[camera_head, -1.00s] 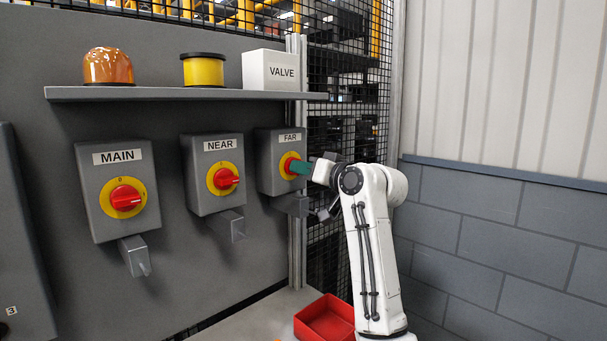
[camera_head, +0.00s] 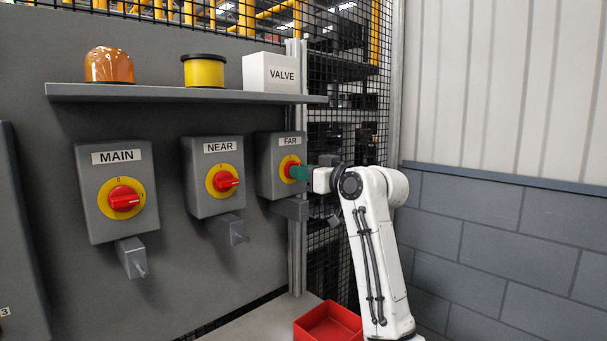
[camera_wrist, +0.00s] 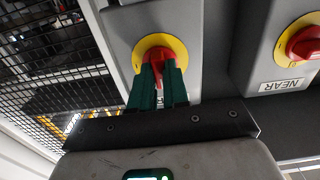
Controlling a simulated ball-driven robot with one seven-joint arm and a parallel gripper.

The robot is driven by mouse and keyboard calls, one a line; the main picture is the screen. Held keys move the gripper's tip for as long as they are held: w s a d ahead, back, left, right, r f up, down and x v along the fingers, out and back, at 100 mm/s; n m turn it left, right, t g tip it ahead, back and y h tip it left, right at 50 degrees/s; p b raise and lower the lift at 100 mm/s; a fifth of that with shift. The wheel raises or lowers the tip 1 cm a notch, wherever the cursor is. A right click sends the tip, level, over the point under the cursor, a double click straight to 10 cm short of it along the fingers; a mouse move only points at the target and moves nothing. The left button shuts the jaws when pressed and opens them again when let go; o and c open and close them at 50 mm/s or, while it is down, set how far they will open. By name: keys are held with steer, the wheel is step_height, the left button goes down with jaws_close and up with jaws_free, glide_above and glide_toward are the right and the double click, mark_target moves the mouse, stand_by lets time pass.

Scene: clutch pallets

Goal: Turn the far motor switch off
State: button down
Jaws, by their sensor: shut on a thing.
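The far motor switch is a grey box (camera_head: 264,180) labelled FAR, with a yellow plate (camera_head: 283,164) and a red knob. My gripper (camera_head: 296,171) reaches it from the right with green fingers. In the wrist view the red knob (camera_wrist: 158,58) sits between the fingertips of my gripper (camera_wrist: 158,74), which is shut on it. The yellow plate (camera_wrist: 149,43) shows behind the knob. The fingers hide part of the knob, so its exact setting is hard to tell.
The NEAR switch (camera_head: 202,190) and MAIN switch (camera_head: 97,205) stand to the left on the grey panel. A shelf (camera_head: 180,94) above holds an orange lamp (camera_head: 109,66), yellow roll (camera_head: 205,72) and VALVE box (camera_head: 257,73). A red tray (camera_head: 304,328) lies below. Mesh fencing (camera_head: 350,110) is behind.

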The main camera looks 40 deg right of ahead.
steer(key=shift+f, duration=0.15)
steer(key=c, duration=1.1)
jaws_free()
steer(key=shift+s, duration=0.1)
steer(key=s, duration=0.5)
steer(key=s+b, duration=0.1)
steer(key=s, duration=0.4)
steer(key=shift+s+d+b, duration=0.2)
steer(key=shift+s+b, duration=0.1)
steer(key=shift+s, duration=0.05)
